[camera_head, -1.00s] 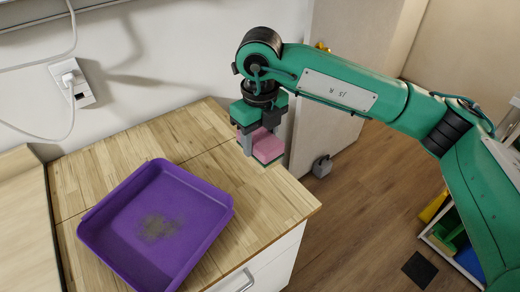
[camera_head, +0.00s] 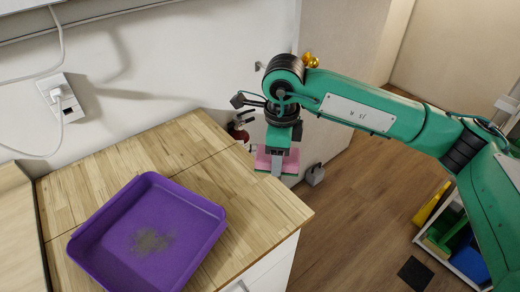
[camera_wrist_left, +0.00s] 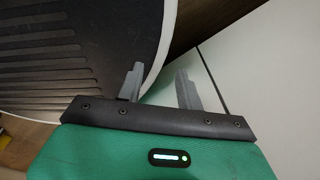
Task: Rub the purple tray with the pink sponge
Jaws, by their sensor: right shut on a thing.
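The purple tray (camera_head: 190,207) lies on the wooden counter, with a dark greyish smudge (camera_head: 151,241) on its floor. My right gripper (camera_head: 277,168) is shut on the pink sponge (camera_head: 263,160), by the counter's far right edge and well to the right of the tray. The fingers cover the middle of the sponge, so pink shows on both sides. I cannot tell its exact height. My left gripper (camera_wrist_left: 158,83) shows only in the left wrist view. Its two fingers are apart with nothing between them.
The counter (camera_head: 245,192) is bare between tray and sponge. A wall socket with a plugged white cable (camera_head: 58,97) is at the left. A dark red object (camera_head: 239,130) is partly hidden behind my right gripper. A shelf with colored bins (camera_head: 455,240) stands at the lower right.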

